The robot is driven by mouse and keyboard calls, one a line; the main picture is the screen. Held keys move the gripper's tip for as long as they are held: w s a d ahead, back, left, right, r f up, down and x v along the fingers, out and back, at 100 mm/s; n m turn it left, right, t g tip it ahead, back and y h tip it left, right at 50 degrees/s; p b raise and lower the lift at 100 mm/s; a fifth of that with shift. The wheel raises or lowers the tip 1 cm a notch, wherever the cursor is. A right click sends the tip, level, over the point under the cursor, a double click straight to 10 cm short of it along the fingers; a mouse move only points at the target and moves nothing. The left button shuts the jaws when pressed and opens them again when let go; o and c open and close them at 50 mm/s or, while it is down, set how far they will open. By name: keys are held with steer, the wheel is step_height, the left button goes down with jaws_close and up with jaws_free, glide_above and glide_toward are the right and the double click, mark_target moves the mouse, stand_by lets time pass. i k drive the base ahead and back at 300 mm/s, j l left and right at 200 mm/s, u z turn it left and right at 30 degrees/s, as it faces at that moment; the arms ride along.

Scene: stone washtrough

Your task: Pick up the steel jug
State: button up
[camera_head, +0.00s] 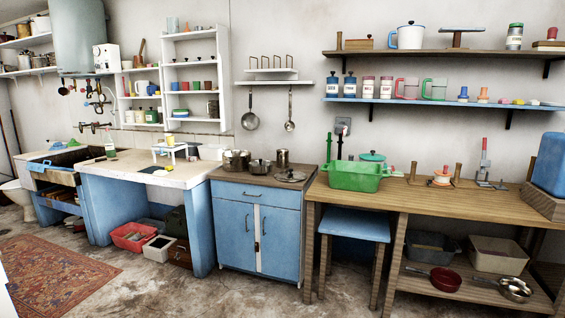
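I cannot single out the steel jug with certainty. A small upright steel vessel (282,158) stands at the back of the wooden top of the blue cabinet, and it may be the jug. A steel pot (236,161) and a low lidded pan (259,167) stand to its left. A flat round lid or pan (290,176) lies in front of it. Another grey metal vessel (213,108) sits on the white wall shelf. My gripper is not in view.
A green basin (355,176) stands on the wooden bench right of the cabinet, with a blue stool (354,225) below it. The stone trough counter (180,180) adjoins the cabinet's left. Open concrete floor (200,297) lies in front, with a red rug (55,270) at left.

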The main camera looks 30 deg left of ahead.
mark_target(282, 157)
steer(key=u, duration=1.4)
steer(key=i+z, duration=0.1)
steer(key=i, duration=0.4)
steer(key=i+j+z, duration=0.1)
steer(key=i, duration=0.4)
steer(key=i+j+z, duration=0.1)
steer(key=i, duration=0.4)
steer(key=i+j, duration=0.15)
steer(key=i, duration=0.35)
steer(key=i+j+z, duration=0.15)
steer(key=i, duration=0.35)
steer(key=i+j+z, duration=0.1)
steer(key=i, duration=0.4)
steer(key=i+j+z, duration=0.1)
steer(key=i+j, duration=0.25)
steer(key=i+j+z, duration=0.1)
steer(key=i+j, duration=0.2)
steer(key=i, duration=0.25)
